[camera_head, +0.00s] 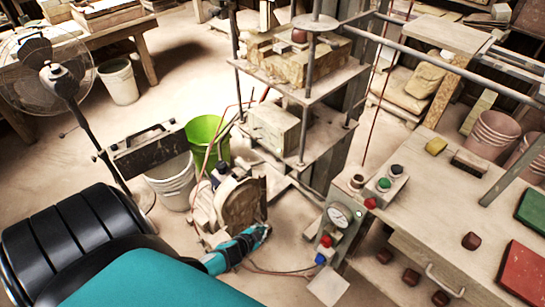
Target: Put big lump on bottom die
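A dark reddish-brown lump (472,240) sits on the bench at right. Several similar lumps, such as this one (411,277), lie on the shelf below; I cannot tell which is the big lump. The press at top centre has a pale block (273,128) on its lower plate and a wood-coloured block (298,57) on its upper plate. I cannot tell for sure which is the bottom die. My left gripper (259,232) is small and low near the floor, below the press, apart from the brown lumps; its fingers are unclear. My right gripper does not show.
The bench (420,215) carries a button box (383,192), a yellow sponge (435,146), and red (522,272) and green (534,212) boards. A gauge panel (337,220) stands at its left. A fan (62,85), green bucket (206,140) and white bucket (171,182) stand left.

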